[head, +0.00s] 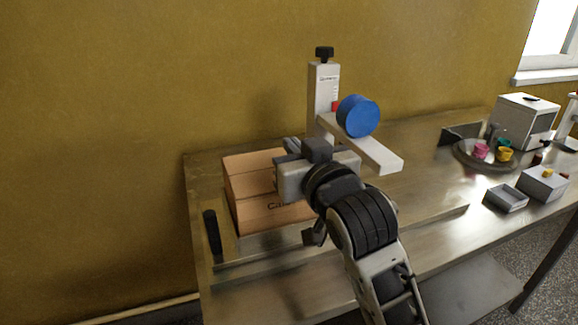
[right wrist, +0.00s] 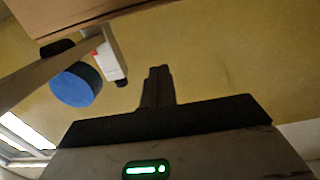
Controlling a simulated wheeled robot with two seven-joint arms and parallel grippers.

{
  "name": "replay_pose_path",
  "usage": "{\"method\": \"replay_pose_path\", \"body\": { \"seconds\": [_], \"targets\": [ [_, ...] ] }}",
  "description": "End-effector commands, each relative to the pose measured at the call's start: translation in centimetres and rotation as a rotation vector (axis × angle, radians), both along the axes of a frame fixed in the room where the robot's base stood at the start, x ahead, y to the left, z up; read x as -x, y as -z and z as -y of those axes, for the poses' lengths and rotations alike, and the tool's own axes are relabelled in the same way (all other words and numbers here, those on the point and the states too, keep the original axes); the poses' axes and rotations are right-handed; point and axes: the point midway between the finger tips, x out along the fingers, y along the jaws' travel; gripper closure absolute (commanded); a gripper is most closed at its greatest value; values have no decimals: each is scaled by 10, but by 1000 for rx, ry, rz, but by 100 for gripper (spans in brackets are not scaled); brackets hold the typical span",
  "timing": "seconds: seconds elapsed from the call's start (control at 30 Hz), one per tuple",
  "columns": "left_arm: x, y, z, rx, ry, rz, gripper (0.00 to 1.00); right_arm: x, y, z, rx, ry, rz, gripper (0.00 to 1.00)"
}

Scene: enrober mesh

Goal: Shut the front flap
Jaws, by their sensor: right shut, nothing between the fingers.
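A brown cardboard box (head: 262,216) stands on the steel table, with dark print on the panel that faces me. A seam or fold runs across its upper side; I cannot tell which panel is the front flap or how far it stands open. My right gripper (head: 290,147) is over the right part of the box and hides that part. Its fingers are shut and empty in the right wrist view (right wrist: 157,86). A brown panel of the box (right wrist: 75,12) shows along the top of that view, apart from the fingertips. My left gripper is not in view.
A white column (head: 322,85) with an arm and a blue roll (head: 358,116) stands close behind my right gripper. A black bar (head: 212,232) is left of the box. A round tray (head: 462,156) with cups and grey boxes (head: 543,184) are at the right.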

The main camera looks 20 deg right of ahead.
Motion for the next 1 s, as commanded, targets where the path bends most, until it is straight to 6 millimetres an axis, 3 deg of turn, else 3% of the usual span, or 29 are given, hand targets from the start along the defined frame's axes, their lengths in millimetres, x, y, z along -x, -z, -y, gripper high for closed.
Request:
{"method": "replay_pose_path", "body": {
  "seconds": [0.1,0.2,0.4,0.77,1.0],
  "targets": [
    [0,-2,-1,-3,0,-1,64,-25,0,-1,1,1,0,100],
    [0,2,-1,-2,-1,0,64,-25,22,-1,2,0,-6,100],
    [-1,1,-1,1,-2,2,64,-28,38,-1,1,1,-1,100],
    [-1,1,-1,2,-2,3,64,-29,41,-1,1,0,0,100],
    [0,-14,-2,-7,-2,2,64,-35,46,-1,-2,1,-4,100]
  ]
}}
